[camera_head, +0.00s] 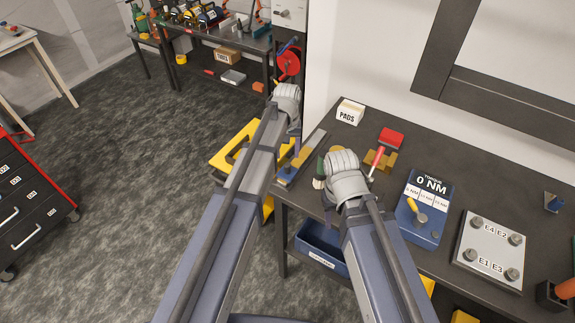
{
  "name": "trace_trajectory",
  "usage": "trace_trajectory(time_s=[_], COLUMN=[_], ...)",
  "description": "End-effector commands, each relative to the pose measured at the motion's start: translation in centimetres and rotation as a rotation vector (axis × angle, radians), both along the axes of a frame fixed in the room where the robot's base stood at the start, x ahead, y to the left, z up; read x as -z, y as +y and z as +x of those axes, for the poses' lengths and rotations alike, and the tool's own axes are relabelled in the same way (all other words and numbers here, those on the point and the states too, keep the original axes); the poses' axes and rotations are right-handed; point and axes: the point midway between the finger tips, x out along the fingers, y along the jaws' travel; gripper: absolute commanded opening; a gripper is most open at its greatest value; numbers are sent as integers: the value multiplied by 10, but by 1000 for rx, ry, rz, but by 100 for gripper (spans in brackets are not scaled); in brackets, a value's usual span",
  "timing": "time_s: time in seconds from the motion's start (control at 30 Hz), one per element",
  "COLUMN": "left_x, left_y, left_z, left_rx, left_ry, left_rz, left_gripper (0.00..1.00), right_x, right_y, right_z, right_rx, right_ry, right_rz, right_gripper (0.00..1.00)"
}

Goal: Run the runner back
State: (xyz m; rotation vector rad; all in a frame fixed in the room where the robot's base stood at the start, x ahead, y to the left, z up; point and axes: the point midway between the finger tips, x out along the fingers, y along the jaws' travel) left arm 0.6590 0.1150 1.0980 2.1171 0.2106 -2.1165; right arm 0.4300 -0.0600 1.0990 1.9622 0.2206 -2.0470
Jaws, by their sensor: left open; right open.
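A blue block (287,173) sits at the rail's near end and looks like the runner. My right arm's ribbed joint is to the right of the rail, over the bench.
A white PADS box (350,112), a red-handled tool (377,160) and a blue torque unit (422,208) stand on the bench. A plate with several bolts (491,249) lies further right. A blue bin (320,247) is under the bench.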

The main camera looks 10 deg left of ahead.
Motion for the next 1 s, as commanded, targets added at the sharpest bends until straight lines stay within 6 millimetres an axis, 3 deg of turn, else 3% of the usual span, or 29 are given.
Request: trace_trajectory(time_s=[0.6,1.0], left_x=[71,74], left_y=[0,0], left_z=[0,0], left_rx=[2,2], left_ry=[0,0], left_rz=[0,0], left_gripper=[62,61], right_x=[71,74], right_y=[0,0], right_z=[0,0], right_rx=[-13,-13], right_ry=[0,0], right_rz=[-3,-3], right_gripper=[50,50])
